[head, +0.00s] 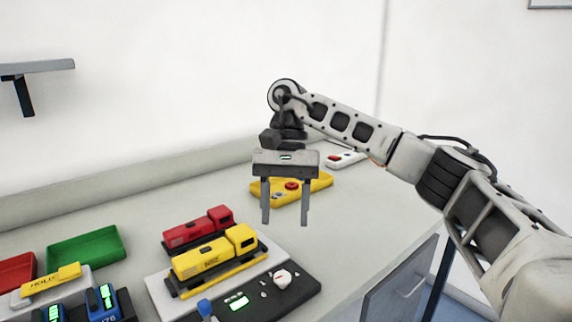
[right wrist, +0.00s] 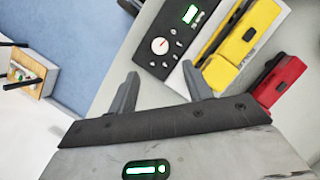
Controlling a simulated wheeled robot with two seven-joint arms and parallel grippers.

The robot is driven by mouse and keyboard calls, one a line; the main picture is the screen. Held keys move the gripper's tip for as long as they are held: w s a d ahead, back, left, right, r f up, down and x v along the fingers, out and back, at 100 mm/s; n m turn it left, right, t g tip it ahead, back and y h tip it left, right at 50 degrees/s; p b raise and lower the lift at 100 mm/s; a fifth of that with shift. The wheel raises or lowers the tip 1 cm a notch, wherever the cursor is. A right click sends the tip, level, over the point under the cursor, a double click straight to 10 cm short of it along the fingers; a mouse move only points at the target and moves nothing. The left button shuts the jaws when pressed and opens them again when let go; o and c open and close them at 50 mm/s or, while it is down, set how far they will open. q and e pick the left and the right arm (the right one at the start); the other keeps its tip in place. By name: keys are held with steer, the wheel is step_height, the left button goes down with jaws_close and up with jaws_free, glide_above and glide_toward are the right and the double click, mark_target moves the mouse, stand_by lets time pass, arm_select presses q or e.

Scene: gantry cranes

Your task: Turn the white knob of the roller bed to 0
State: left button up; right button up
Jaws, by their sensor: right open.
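The white knob (head: 283,278) sits on a black control panel (head: 308,290) at the front right of the roller bed's light base (head: 160,290). In the right wrist view the round white knob (right wrist: 160,46) shows a small red mark, beside a lit green display (right wrist: 191,14) whose reading I cannot make out. My right gripper (head: 285,215) is open and empty, fingers down, above the table behind the panel. In the right wrist view its fingertips (right wrist: 160,72) lie apart, to either side below the knob, not touching it. My left gripper is not in view.
A yellow truck (head: 214,254) and a red truck (head: 197,229) stand left of the knob. A yellow pendant (head: 318,184) with a red button lies behind the gripper. A green tray (head: 87,247) and blue devices (head: 103,302) are at left. The table's right edge is close.

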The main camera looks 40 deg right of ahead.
arm_select(q)
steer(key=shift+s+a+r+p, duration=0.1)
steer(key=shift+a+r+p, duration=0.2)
steer(key=shift+p, duration=0.8)
arm_select(e)
steer(key=v, duration=0.6)
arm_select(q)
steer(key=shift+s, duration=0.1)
